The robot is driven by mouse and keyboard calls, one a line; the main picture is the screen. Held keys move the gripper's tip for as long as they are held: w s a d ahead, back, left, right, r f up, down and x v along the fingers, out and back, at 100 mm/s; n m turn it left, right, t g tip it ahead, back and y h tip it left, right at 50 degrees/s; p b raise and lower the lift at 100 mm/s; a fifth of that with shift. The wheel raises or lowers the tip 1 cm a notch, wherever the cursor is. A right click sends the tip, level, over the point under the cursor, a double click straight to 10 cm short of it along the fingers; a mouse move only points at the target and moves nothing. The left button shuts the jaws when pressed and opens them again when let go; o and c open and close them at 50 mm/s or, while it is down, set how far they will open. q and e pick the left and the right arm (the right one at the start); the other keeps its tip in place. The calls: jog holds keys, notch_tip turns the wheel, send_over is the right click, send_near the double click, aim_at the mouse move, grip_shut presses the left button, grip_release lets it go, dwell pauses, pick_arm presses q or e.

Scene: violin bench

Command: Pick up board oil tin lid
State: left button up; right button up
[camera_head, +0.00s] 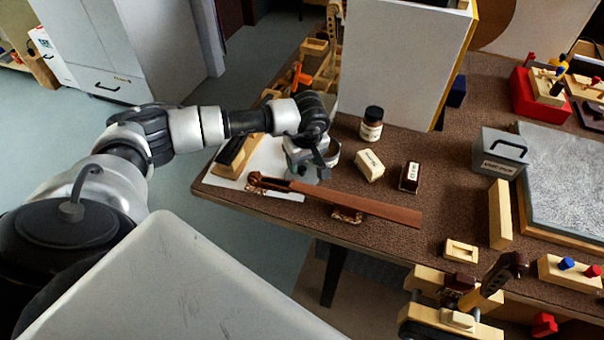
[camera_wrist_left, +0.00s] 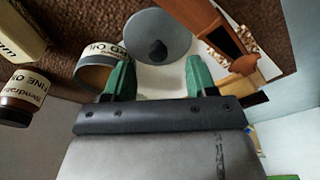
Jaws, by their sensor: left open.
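The board oil tin lid (camera_wrist_left: 150,28) is a round grey disc with a dark knob. In the left wrist view it lies just beyond my left gripper (camera_wrist_left: 159,70), in line with the gap between the green fingertips. My left gripper is open and empty. In the head view the gripper (camera_head: 317,168) is low over the table's left end and largely hides the lid. The labelled open tin (camera_wrist_left: 95,72) stands beside the lid, close to one finger, and shows partly behind the gripper in the head view (camera_head: 334,154). My right gripper is not in view.
A brown violin neck (camera_head: 365,207) lies in front of the gripper. A dark bottle (camera_head: 371,125), a cream box (camera_head: 369,165) and a dark labelled box (camera_head: 409,176) stand to the right. A white panel (camera_head: 395,65) rises behind. The table's front edge is near.

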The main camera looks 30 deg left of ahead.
aim_at(302, 168)
pick_arm(q)
jog(key=f, duration=0.3)
jog(key=w+a+f+p, duration=0.1)
jog(key=f, duration=0.1)
jog(key=c, duration=1)
jog(key=shift+r, duration=0.1)
